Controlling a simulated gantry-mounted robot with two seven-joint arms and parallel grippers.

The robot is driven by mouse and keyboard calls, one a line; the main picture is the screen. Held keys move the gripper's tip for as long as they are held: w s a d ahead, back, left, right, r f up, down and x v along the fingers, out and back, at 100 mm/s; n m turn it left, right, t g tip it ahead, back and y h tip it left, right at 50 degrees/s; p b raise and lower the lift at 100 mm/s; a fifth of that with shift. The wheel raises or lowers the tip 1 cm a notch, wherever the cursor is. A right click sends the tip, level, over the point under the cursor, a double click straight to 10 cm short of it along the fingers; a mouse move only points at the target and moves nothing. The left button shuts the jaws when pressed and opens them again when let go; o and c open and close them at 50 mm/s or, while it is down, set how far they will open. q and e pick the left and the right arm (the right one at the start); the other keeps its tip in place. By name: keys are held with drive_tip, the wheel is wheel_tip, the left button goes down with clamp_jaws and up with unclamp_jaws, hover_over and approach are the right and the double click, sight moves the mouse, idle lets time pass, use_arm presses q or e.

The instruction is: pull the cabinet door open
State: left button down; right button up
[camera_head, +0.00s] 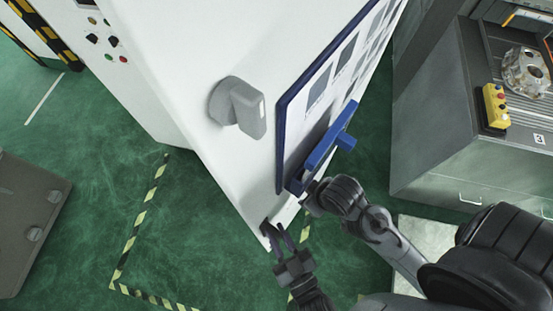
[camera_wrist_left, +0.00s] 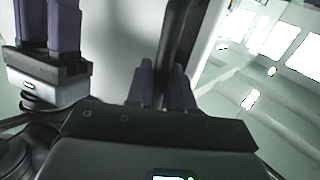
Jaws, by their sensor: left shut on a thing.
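The white cabinet (camera_head: 200,60) fills the middle of the head view, with a large grey knob-like fitting (camera_head: 238,107) on its face. A blue handle-like bar (camera_head: 325,147) sits beside the blue-edged panel. My left gripper (camera_head: 276,232) is at the cabinet's lower corner, shut on a dark bar there. In the left wrist view its fingers (camera_wrist_left: 162,88) stand on both sides of a dark upright bar (camera_wrist_left: 181,45) against the white surface. My right gripper (camera_head: 309,191) is beside the lower end of the blue bar; its fingertips are largely hidden. Its fingers also show in the left wrist view (camera_wrist_left: 49,25).
A grey workbench (camera_head: 450,150) at the right carries a metal casting (camera_head: 525,72) and a yellow button box (camera_head: 495,106). A grey box (camera_head: 30,220) stands at the left. Green floor with yellow-black tape (camera_head: 137,226) lies open between.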

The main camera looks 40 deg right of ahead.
use_arm(q)
drive_tip(key=c, duration=1.2)
unclamp_jaws()
drive_tip(key=shift+d, duration=0.1)
drive_tip(key=shift+o, duration=0.2)
drive_tip(key=s+a+b, duration=0.2)
drive_tip(key=s, duration=0.8)
drive_tip(key=shift+s+b, duration=0.35)
drive_tip(key=shift+b, duration=0.05)
